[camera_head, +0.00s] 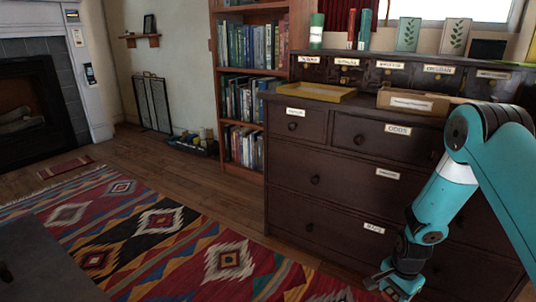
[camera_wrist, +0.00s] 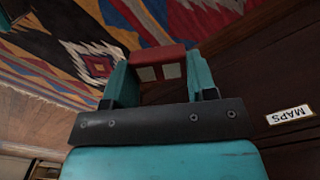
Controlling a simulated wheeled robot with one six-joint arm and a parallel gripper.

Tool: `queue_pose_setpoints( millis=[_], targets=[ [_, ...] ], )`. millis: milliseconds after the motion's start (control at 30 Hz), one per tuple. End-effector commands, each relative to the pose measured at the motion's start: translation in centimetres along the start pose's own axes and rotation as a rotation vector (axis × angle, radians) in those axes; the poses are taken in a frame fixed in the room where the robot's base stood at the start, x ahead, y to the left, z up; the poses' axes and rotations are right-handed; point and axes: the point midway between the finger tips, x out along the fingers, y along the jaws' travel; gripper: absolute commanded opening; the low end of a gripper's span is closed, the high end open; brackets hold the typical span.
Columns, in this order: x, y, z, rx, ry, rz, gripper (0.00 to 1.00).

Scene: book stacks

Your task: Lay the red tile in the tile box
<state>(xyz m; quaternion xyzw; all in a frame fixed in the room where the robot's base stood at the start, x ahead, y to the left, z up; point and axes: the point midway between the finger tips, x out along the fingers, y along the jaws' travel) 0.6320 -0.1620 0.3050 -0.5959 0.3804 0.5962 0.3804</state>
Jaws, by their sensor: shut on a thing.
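My gripper (camera_head: 388,288) hangs low in front of the dresser's bottom drawers, at the bottom edge of the head view. In the wrist view my gripper (camera_wrist: 160,68) has its two teal fingers shut on a red tile (camera_wrist: 158,56), which spans the gap between the fingertips. The tile is too small to make out in the head view. On the dresser top stand a cardboard box (camera_head: 420,104) with a white label and a shallow yellow tray (camera_head: 316,92). The label is too small to read, so I cannot tell which is the tile box.
The dark dresser (camera_head: 335,195) with labelled drawers stands close behind my gripper. A patterned rug (camera_head: 150,240) covers the floor to the left. A bookcase (camera_head: 247,95) is left of the dresser. Books and cards line the back of the dresser top.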

Motion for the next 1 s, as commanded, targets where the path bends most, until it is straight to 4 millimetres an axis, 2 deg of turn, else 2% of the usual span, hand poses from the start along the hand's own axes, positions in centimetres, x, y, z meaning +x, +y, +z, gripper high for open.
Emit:
queue_pose_setpoints(
  millis=[33, 100, 200, 300, 567, 767, 1000],
  targets=[
    [-3.7, -0.6, 0.6, -0.122, 0.005, -0.007, 0.30],
    [-7.4, -0.9, 1.7, -0.314, 0.006, -0.007, 0.30],
    [-11.9, -1.0, 3.2, -0.560, 0.005, -0.005, 0.30],
    [-15.3, -0.8, 4.5, -0.763, 0.004, -0.003, 0.30],
    [-21.9, 0.2, 7.1, -1.156, 0.002, -0.001, 0.30],
    [-24.6, 0.3, 7.0, -1.139, -0.001, 0.001, 0.30],
    [-29.4, 0.5, 7.0, -1.137, -0.002, 0.002, 0.30]
  ],
)
